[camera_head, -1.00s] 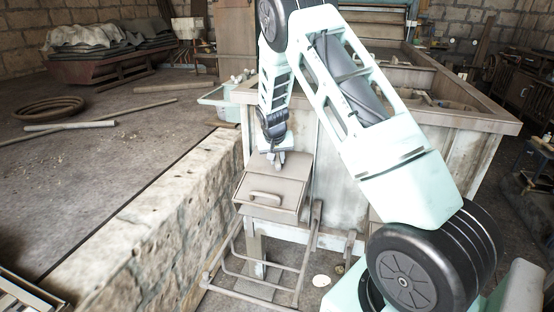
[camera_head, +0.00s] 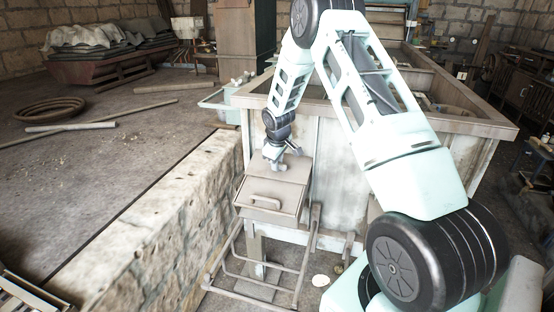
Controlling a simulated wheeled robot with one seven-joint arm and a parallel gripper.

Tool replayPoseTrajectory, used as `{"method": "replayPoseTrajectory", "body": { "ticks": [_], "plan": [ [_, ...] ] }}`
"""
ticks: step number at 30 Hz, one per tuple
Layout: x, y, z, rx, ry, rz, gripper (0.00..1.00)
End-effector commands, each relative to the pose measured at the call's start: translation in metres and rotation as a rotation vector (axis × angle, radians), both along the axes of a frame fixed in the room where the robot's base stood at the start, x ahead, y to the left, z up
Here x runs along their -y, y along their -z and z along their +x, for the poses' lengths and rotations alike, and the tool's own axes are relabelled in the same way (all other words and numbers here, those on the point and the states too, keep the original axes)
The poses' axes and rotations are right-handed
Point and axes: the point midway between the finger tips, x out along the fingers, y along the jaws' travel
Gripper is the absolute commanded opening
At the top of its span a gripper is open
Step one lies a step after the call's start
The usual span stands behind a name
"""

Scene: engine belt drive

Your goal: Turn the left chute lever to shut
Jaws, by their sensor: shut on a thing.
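The left chute (camera_head: 274,197) is a brown-grey box with a sloping top and a curved bar handle (camera_head: 266,202) on its front. It juts from the side of the large bin. My gripper (camera_head: 279,165) is at the back upper edge of this chute, its hand tilted. It is shut on a small grey piece there, which I take to be the left chute lever. The fingers cover most of the lever, so its exact angle cannot be told.
The large wooden-rimmed bin (camera_head: 330,172) stands behind the chute. A metal tube frame (camera_head: 262,287) is below it. A rough stone wall edge (camera_head: 165,225) runs along the left. A light-green container (camera_head: 228,100) stands behind the bin's left corner. The floor at left is mostly open.

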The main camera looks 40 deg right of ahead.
Motion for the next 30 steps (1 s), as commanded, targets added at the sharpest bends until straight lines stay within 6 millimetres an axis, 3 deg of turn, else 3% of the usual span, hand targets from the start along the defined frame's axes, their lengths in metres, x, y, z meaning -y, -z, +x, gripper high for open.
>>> {"method": "replayPoseTrajectory", "body": {
  "ticks": [13,30],
  "plan": [
    [0.0005,-0.0010,-0.0002,-0.055,-0.222,-0.031,0.00],
    [0.0003,-0.0003,0.0002,-0.063,-0.257,-0.038,0.00]
  ]
}}
